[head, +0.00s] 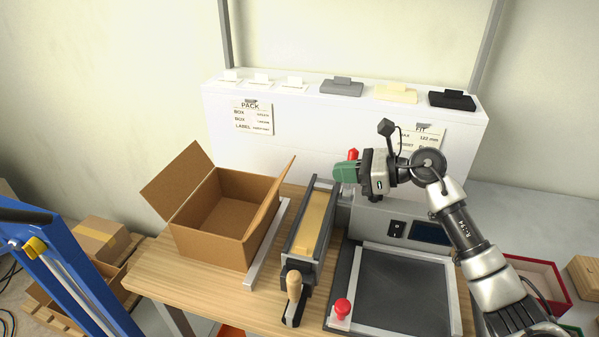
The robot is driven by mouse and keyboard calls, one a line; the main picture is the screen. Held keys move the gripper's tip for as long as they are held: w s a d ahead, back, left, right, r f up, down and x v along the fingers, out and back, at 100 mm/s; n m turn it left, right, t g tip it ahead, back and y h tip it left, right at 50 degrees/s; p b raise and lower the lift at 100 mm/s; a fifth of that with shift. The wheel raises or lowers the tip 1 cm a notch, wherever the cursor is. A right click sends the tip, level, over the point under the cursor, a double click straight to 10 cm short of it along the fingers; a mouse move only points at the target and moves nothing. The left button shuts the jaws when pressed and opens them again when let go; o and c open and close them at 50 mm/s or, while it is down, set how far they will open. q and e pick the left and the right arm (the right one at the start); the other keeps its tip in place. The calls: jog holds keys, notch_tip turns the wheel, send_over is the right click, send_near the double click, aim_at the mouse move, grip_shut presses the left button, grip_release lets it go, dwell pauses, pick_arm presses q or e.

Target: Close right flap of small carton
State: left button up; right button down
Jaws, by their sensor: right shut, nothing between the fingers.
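The small brown carton (208,247) stands on the wooden bench left of centre, its top open. Its right flap (271,198) stands up steeply and leans outward to the right. Its left flap (175,180) is also open and leans out to the left. My right gripper (340,172) is shut and empty, with its green fingers pointing left. In the picture it is to the right of the right flap, apart from it, above the far end of the tape dispenser. My left gripper is not in view.
The tape dispenser (312,225) with a wooden handle stands right of the carton, a metal strip (266,246) between them. A dark-topped machine (402,296) with a red knob (342,307) is further right. A white shelf unit (335,120) stands behind. A blue frame (75,270) is at left.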

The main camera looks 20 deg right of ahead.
aim_at(272, 195)
jog(key=p+x, duration=0.3)
jog(key=x, duration=0.5)
jog(key=shift+w+a, duration=0.1)
jog(key=shift+a, duration=0.2)
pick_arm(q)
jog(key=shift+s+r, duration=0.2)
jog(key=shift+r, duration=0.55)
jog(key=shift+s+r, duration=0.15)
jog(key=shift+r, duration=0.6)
pick_arm(e)
jog(key=shift+w+a+f, duration=0.2)
jog(key=shift+w+a, duration=0.1)
jog(key=shift+a, duration=0.15)
